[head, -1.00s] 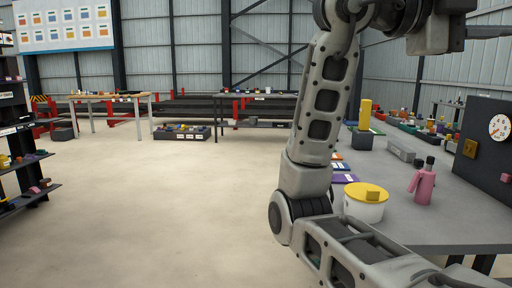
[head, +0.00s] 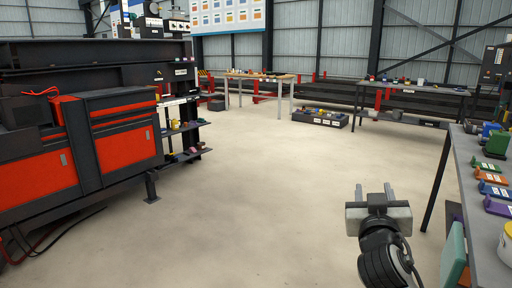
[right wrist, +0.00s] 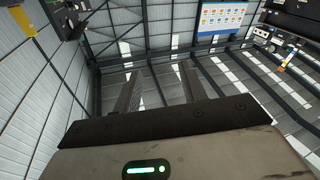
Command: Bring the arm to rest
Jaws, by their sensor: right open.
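My right gripper (head: 375,192) is at the lower right of the head view, in the air over bare floor, to the left of the grey table. Its two fingers point away from me and stand apart, with nothing between them. The right wrist view shows the same open fingers (right wrist: 158,88) against the roof and wall, and they touch nothing. My left gripper does not show in any view.
A grey table (head: 485,225) with coloured bins and a white tub (head: 506,243) stands close on the right. Red and black cabinets (head: 126,140) fill the left. A wooden-topped table (head: 258,76) is at the back. The middle floor (head: 240,190) is clear.

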